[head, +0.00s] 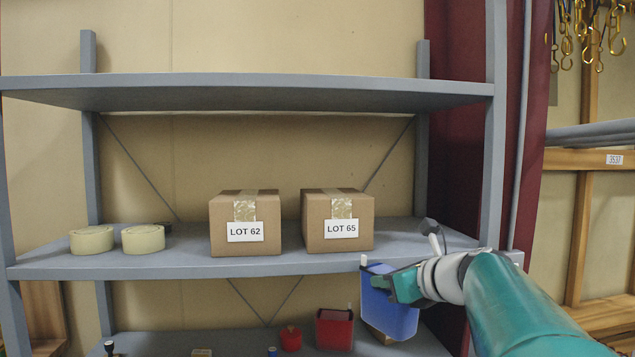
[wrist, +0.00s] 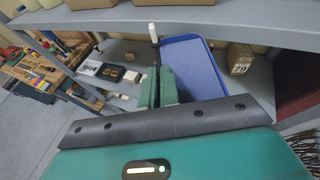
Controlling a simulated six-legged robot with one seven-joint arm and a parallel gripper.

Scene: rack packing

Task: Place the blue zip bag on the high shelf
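The blue zip bag (head: 392,312) is in front of the rack at the right, just below the edge of the middle shelf. It also shows in the wrist view (wrist: 200,75), beyond and to the right of the fingers. My gripper (head: 405,287) is at the bag's upper part. In the wrist view the fingers (wrist: 159,88) are close together on the bag's near edge, and the bag hangs from them. The exact grip contact is partly hidden. The high shelf (head: 250,88) is the top grey board of the rack, and no objects show on it.
The middle shelf (head: 180,262) holds two cartons, LOT 62 (head: 245,222) and LOT 65 (head: 338,220), plus tape rolls (head: 118,239) at left. A red bin (head: 335,329) stands on the lower shelf. The rack's right upright (head: 495,150) is close to my arm.

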